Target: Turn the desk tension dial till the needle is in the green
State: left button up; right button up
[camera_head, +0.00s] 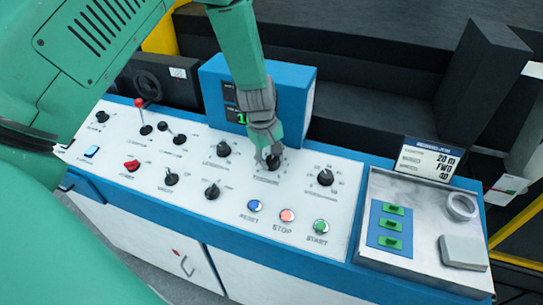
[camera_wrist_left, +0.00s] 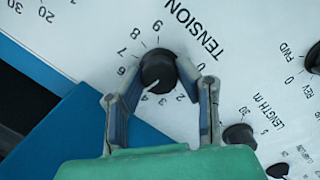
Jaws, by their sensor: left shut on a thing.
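The tension dial (camera_wrist_left: 158,70) is a round black knob with a white pointer line, next to the printed word TENSION in the left wrist view. The pointer slants toward the lower left of that view. My left gripper (camera_head: 267,154) comes down on the dial (camera_head: 273,163) on the white desk panel. Its two fingers stand on either side of the knob in the wrist view (camera_wrist_left: 160,78), shut on it. No needle or green band can be made out. A blue display box (camera_head: 296,100) stands behind, its dark screen with a green digit partly covered by my arm. My right gripper is not in view.
Other black knobs (camera_head: 325,177) sit close around the dial. Blue, red and green buttons (camera_head: 287,215) line the front of the panel. A metal tray (camera_head: 419,243) with green switches, a ring and a grey block is at the right.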

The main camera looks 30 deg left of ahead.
pick_arm(q)
jog(key=shift+s+d+f, duration=0.1)
jog(key=shift+s+f, duration=0.05)
dwell(0.3)
jog(key=o, duration=1.1)
jog(key=shift+r, duration=0.3)
jog(key=r, duration=0.7)
jog(key=s+a+r, duration=0.1)
jog(key=r, duration=0.3)
jog(key=shift+a+r, duration=0.1)
jog(key=shift+r, duration=0.05)
